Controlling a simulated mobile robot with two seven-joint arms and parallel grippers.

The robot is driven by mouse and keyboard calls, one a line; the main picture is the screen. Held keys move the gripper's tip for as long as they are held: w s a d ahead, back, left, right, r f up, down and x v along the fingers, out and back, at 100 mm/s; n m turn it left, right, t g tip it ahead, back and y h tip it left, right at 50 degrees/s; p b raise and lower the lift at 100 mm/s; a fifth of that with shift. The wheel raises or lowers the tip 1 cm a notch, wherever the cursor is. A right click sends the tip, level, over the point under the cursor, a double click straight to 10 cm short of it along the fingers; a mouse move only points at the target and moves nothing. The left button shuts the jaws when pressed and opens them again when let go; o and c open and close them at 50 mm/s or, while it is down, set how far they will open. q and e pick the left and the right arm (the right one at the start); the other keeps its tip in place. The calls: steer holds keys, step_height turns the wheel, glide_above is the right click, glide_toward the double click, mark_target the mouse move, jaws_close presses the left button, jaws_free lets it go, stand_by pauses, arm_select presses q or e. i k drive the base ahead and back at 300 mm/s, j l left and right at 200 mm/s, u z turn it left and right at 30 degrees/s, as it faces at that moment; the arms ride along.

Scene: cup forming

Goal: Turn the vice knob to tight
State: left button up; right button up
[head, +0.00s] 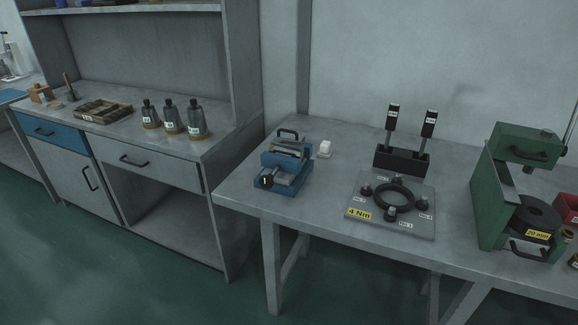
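A small blue vice (284,170) stands near the left end of the grey table. A dark knob (266,181) sits low on its front left side, facing me. A dark loop handle shows at the back of the vice. Something with a pale and yellowish edge lies in the vice's upper part, too small to make out. I cannot tell the knob's setting from here. Neither of my grippers is in the head view.
The grey table (320,214) also holds a plate marked 4 Nm (415,222), a black block with two upright handles (402,160), a white cube (325,148) and a green press (497,190). A bench with several bottles stands left, across a gap.

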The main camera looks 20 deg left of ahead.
mark_target(266, 182)
steer(key=i+j+z, duration=0.2)
steer(key=j, duration=0.95)
steer(key=j+z, duration=0.25)
steer(key=j, duration=0.9)
